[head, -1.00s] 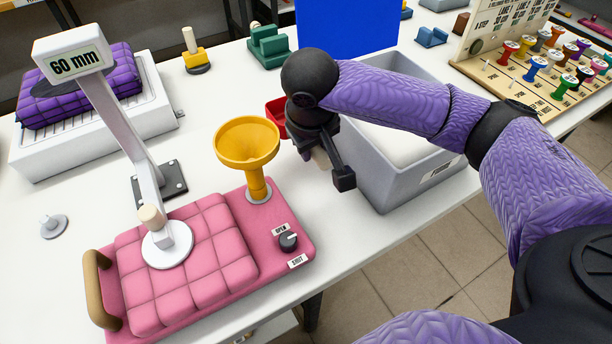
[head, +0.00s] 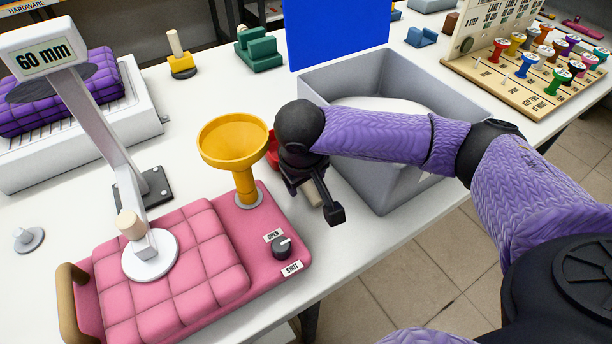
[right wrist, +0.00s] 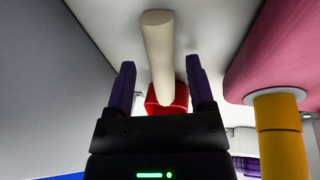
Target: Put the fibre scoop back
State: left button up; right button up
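The fibre scoop shows in the head view as a red bowl (head: 272,147) beside the yellow funnel and a pale handle (head: 312,194) partly covered by my right gripper (head: 318,198). In the right wrist view, the cream handle (right wrist: 158,50) stands between the fingers of my right gripper (right wrist: 160,62), with a visible gap on each side. The red bowl (right wrist: 180,95) shows behind the handle, partly hidden by the gripper body. The fingers look apart. I cannot tell whether the scoop touches the table. My left gripper is out of view.
A grey bin (head: 365,190) with white filling stands right of the gripper. The pink padded device (head: 190,265) with the yellow funnel (head: 235,140) and OPEN/SHUT knob (head: 281,246) is at the left. A blue panel (head: 336,30) stands behind. The table's front edge is close.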

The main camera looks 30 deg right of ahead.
jog(key=shift+r, duration=0.15)
pick_arm(q)
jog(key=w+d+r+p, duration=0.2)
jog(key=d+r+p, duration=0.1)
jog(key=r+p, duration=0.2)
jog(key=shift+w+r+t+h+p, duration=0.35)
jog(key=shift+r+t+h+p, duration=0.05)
jog(key=shift+p, duration=0.05)
pick_arm(e)
jog(key=v, duration=1.2)
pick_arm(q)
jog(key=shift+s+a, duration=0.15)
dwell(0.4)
